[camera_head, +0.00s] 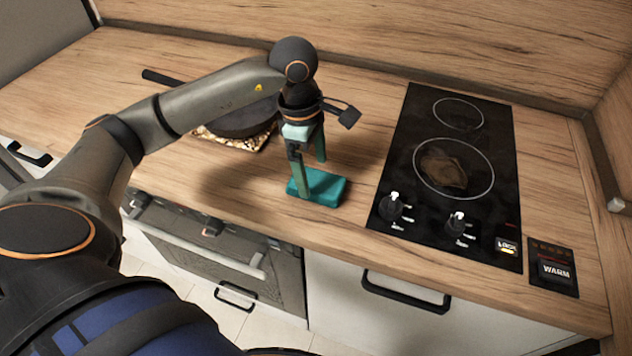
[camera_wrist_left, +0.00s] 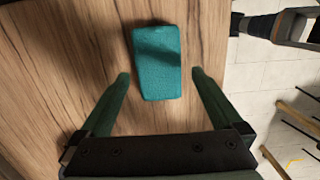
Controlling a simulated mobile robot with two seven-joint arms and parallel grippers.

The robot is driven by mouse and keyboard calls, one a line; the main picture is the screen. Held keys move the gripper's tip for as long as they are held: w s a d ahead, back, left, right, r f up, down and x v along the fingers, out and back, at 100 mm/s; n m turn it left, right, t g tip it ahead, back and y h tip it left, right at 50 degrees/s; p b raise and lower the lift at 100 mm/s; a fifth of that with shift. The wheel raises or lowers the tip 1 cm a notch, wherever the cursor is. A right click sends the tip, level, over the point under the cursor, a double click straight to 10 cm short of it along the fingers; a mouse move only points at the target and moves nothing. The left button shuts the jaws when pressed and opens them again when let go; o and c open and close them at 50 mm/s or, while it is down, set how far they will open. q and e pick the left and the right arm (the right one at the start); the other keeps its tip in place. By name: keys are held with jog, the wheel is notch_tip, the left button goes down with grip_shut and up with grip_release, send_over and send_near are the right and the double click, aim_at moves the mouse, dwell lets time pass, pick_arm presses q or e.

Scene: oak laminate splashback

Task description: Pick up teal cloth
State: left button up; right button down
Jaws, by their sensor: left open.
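The teal cloth (camera_head: 327,188) lies as a folded, block-like rectangle on the wooden counter, left of the hob and near the front edge. My left gripper (camera_head: 308,178) points down over it with its two green fingers apart. In the left wrist view the cloth (camera_wrist_left: 157,62) lies ahead of the open left gripper (camera_wrist_left: 159,80), between the lines of its fingers, with nothing held. A shadow falls across the cloth. Whether the fingers touch the cloth cannot be told. My right gripper is not in view.
A black hob (camera_head: 447,175) with two rings and a brown stain stands to the right, with a WARM panel (camera_head: 553,268) beside it. A dark pan (camera_head: 243,119) on a patterned mat (camera_head: 236,143) sits behind my left arm. Counter between pan and hob is mostly clear.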

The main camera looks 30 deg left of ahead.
aim_at(315, 179)
pick_arm(q)
jog(key=f, duration=0.3)
jog(key=shift+w+d+f, duration=0.15)
jog(key=shift+d+f, duration=0.05)
jog(key=shift+f, duration=0.05)
jog(key=c, duration=1.2)
